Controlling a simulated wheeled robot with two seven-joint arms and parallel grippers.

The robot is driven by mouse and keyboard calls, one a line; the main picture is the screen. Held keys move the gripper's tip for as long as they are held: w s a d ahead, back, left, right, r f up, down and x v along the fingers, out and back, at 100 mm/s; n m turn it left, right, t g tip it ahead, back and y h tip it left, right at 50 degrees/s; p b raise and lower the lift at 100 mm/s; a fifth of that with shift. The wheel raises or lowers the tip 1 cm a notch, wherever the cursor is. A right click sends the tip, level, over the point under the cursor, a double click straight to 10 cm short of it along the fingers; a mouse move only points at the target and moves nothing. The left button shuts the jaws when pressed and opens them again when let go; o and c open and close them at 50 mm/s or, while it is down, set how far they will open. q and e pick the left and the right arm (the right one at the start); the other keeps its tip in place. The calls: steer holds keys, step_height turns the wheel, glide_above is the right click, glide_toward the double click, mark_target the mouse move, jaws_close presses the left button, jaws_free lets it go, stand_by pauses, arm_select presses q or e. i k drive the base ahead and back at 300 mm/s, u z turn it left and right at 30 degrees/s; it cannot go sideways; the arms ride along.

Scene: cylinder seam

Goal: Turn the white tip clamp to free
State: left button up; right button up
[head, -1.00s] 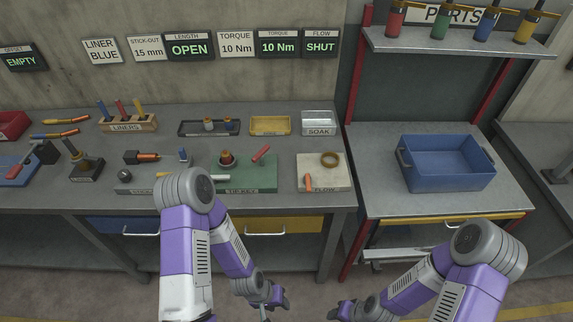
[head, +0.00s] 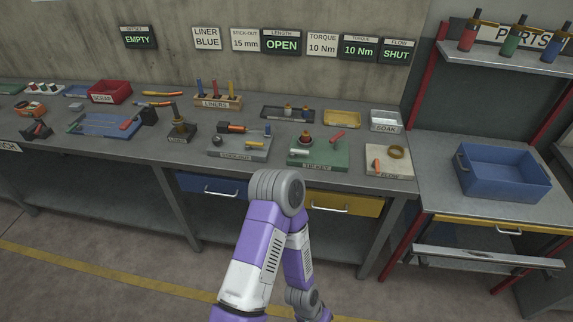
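A small white bar-shaped handle (head: 299,152), which looks like the white tip clamp, lies at the left part of the green block (head: 318,158) on the bench. It is too small to tell its exact setting. The green block also carries a dark round socket with a reddish-brown part (head: 304,139) and a red handle (head: 338,135). My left arm rises in front of the bench, below the block and apart from it. Its gripper is out of the picture below. My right arm and gripper are not in view.
A grey stick-out fixture (head: 240,147) stands left of the green block, and a pale flow plate (head: 388,163) with a ring stands right. Behind are a dark tray (head: 288,113), a yellow tray (head: 342,118) and a soak tray (head: 386,120). A blue bin (head: 505,175) stands far right.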

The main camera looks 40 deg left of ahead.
mark_target(292, 152)
steer(key=k, duration=0.15)
steer(key=u, duration=1.2)
